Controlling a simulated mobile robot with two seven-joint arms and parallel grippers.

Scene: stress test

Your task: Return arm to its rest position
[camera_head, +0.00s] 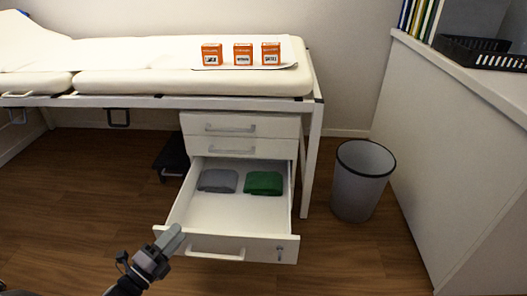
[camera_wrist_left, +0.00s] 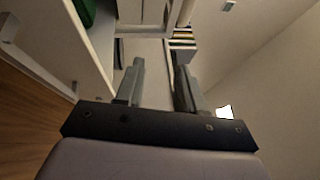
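My left gripper (camera_head: 172,238) is at the lower left of the head view, beside the front left corner of the open drawer (camera_head: 215,212). I cannot tell whether it touches the drawer. In the left wrist view its two fingers (camera_wrist_left: 158,72) stand apart with nothing between them. My left arm comes in from the bottom left edge. My right gripper and arm are not in view.
The drawer holds a grey folded cloth (camera_head: 218,181) and a green one (camera_head: 263,183). A padded bed (camera_head: 150,82) carries three orange boxes (camera_head: 242,54). A grey bin (camera_head: 361,180) and a white counter (camera_head: 450,130) stand to the right. Floor at front right is clear.

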